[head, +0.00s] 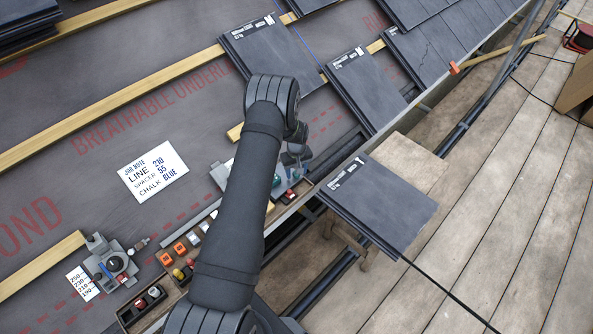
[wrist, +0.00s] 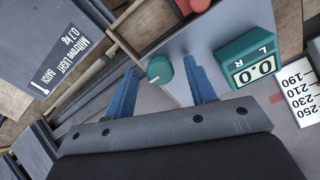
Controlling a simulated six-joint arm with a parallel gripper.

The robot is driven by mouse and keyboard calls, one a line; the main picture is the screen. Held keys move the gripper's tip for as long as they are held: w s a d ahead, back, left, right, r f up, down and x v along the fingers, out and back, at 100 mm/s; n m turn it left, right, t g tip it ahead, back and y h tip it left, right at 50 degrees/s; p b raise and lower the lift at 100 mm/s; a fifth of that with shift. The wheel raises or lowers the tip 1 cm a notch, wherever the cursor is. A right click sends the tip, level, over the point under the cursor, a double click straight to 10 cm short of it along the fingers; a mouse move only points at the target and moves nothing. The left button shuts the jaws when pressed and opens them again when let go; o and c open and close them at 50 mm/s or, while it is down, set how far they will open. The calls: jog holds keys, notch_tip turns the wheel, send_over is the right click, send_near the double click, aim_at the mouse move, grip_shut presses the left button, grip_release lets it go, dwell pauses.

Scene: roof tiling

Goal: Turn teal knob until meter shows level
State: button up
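The teal knob (wrist: 159,70) sits on a grey plate in the wrist view, between the two blue fingers of my gripper (wrist: 158,80). The fingers are apart, with a gap showing on each side of the knob, so the gripper is open. To the right stands a teal meter (wrist: 250,58) marked L and R; its display appears to read 0.0. In the head view my gripper (head: 287,178) is low over the workbench strip at the roof edge, and my arm hides much of that spot.
In the wrist view, a slate tile (wrist: 55,45) lies at left and a white number card (wrist: 302,95) at right. In the head view, a job note (head: 153,171) lies left of my arm, a loose slate (head: 385,205) right of it, and scaffold boards (head: 480,200) are mostly clear.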

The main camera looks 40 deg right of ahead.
notch_tip(320, 180, up, 17)
jog(key=shift+r, duration=0.2)
dwell(0.6)
jog(key=shift+f, duration=0.1)
notch_tip(320, 180, down, 17)
jog(key=shift+f, duration=0.1)
dwell(0.6)
